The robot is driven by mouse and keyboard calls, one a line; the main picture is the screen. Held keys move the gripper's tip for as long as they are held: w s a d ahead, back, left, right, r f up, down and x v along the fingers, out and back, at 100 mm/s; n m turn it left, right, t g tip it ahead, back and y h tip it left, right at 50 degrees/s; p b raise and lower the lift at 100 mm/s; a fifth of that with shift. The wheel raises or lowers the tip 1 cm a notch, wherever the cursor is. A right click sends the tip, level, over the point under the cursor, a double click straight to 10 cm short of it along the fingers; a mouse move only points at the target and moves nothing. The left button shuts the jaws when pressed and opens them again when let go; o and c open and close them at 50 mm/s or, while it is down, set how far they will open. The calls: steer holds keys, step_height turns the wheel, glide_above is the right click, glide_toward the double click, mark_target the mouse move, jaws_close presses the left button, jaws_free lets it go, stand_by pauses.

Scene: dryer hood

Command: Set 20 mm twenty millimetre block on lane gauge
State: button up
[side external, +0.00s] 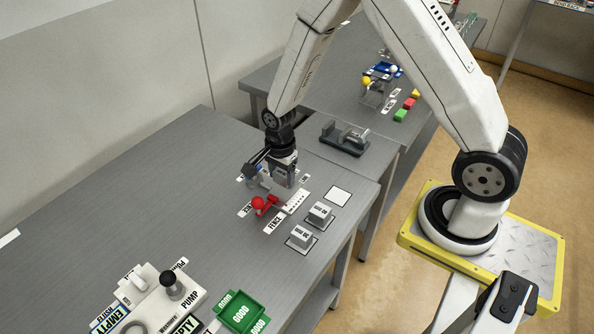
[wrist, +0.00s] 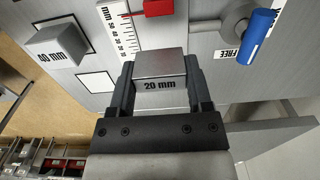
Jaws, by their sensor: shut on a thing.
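My gripper (wrist: 160,95) is shut on the grey 20 mm block (wrist: 160,68), whose label faces the wrist camera. In the side external view my gripper (side external: 284,184) is low over the gauge area. The block (side external: 281,177) shows between the fingers there, and I cannot tell whether it touches the surface below. The lane gauge shows a white millimetre scale (wrist: 117,27) beside the block in the wrist view. It also shows in the side external view (side external: 296,201). A red fence part (side external: 262,203) with a round knob stands next to the scale, beside a FENCE label.
Two grey blocks stand on outlined squares, one nearer (side external: 301,237) and one farther (side external: 320,213). A white square (side external: 338,196) beside them is empty. A blue-handled part (wrist: 257,38) lies near a FREE label. A pump unit (side external: 150,300) and green tray (side external: 243,312) stand at front left.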

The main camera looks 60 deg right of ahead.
mark_target(281, 183)
steer(key=shift+w+f, duration=0.2)
steer(key=shift+f, duration=1.55)
steer(key=shift+f, duration=0.15)
steer(key=o, duration=1.3)
steer(key=shift+r, duration=0.2)
steer(key=shift+r, duration=6)
